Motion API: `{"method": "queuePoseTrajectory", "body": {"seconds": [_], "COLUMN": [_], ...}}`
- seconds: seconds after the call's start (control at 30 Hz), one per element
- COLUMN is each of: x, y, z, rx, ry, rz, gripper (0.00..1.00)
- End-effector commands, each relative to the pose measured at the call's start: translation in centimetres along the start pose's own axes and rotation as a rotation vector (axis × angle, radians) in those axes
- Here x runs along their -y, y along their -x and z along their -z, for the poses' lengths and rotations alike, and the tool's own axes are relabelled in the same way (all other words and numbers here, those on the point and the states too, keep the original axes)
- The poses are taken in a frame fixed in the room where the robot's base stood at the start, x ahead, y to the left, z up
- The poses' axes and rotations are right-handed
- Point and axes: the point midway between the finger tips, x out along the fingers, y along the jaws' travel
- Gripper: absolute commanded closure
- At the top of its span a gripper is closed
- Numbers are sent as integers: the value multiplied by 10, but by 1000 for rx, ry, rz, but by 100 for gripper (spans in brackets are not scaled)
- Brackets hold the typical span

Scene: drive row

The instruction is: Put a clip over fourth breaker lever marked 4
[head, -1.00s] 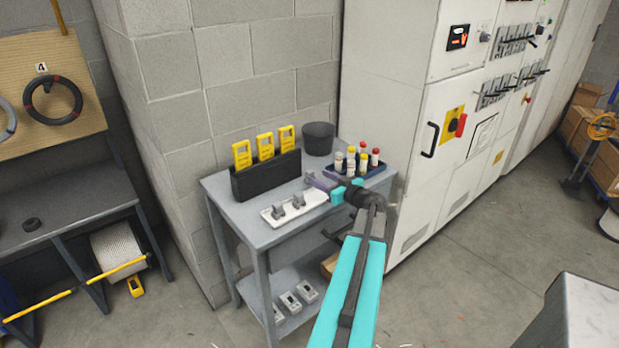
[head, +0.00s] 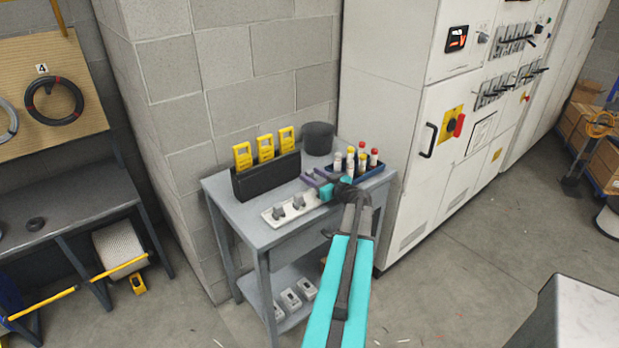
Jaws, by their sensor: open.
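Small grey clips (head: 298,202) stand in a white tray (head: 267,215) on the front of the grey work table. My gripper (head: 318,183) is open above the right end of the tray, at the end of my teal arm. The arm and gripper hide that end of the tray, so I cannot tell whether a clip stands between the jaws. Rows of breaker levers (head: 495,90) show on the white cabinet at the upper right. Their number marks are too small to read, so I cannot tell which is lever 4.
A black holder (head: 266,178) with yellow tags and a dark pot (head: 318,139) stand behind the tray. A dark blue tray (head: 369,173) of several capped bottles is close to the right of my gripper. Grey parts lie on the lower shelf (head: 265,298). Floor before the cabinet is clear.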

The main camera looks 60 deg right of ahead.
Motion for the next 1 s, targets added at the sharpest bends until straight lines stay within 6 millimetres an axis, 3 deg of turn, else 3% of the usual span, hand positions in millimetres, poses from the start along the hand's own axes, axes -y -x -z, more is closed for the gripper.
{"method": "queuePoseTrajectory", "body": {"seconds": [0.27,0.57,1.0], "x": [0,0,0], "y": [0,0,1], "z": [0,0,5], "rx": [0,0,0], "ry": [0,0,0], "rz": [0,0,0], "gripper": [55,99,100]}}
